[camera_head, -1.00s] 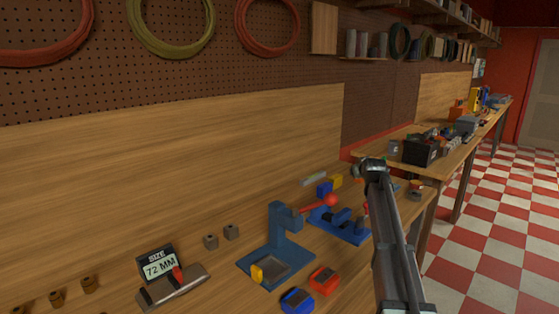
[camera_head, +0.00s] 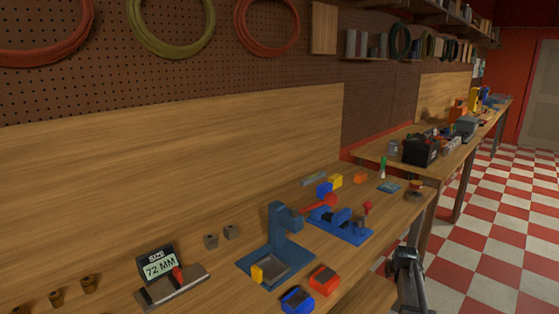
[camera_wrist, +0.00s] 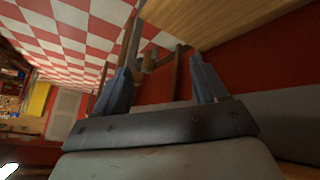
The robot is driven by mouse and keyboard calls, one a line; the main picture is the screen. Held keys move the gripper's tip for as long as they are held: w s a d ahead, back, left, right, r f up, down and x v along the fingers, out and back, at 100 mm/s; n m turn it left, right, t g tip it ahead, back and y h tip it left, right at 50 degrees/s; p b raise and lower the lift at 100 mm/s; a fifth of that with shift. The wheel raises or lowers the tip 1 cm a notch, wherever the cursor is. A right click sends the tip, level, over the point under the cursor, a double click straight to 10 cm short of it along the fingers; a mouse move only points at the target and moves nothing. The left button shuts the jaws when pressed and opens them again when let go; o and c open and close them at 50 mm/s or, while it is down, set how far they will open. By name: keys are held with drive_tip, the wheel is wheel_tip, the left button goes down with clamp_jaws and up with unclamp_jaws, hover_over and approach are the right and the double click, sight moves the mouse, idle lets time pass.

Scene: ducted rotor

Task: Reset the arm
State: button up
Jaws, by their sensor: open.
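My gripper (camera_wrist: 161,82) shows in the wrist view with its two dark fingers spread apart and nothing between them. Past the fingers are the checkered floor, a red surface and a wooden board edge. In the head view my arm is low at the lower right, beside the front edge of the near workbench (camera_head: 225,268). The gripper's fingers cannot be made out there.
On the near bench stand a blue press (camera_head: 283,240) with a red-knobbed lever, a blue fixture (camera_head: 340,228), a red block (camera_head: 324,279), a blue block (camera_head: 297,300) and a "72 MM" size sign (camera_head: 159,264). Checkered floor (camera_head: 500,220) is open at the right.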

drive_tip(key=s+a+f+g+y, duration=0.1)
drive_tip(key=s+a+f+g, duration=0.1)
drive_tip(key=s+a+f, duration=0.55)
drive_tip(key=s+a+f+g+y, duration=0.15)
drive_tip(key=s+a+f, duration=0.35)
drive_tip(key=s+f, duration=0.5)
drive_tip(key=s+a+f+g, duration=0.3)
drive_tip(key=s+a+f, duration=0.3)
drive_tip(key=s+f, duration=0.3)
drive_tip(key=s+a+f+g, duration=0.2)
drive_tip(key=s+f, duration=0.1)
drive_tip(key=s, duration=0.7)
drive_tip(key=s+a+f+g, duration=0.2)
drive_tip(key=s+a, duration=0.1)
drive_tip(key=s, duration=0.7)
drive_tip(key=s+a+f+g, duration=0.3)
drive_tip(key=s, duration=0.7)
drive_tip(key=shift+s+a+f, duration=0.25)
drive_tip(key=shift+s+f, duration=0.1)
drive_tip(key=shift+s, duration=0.05)
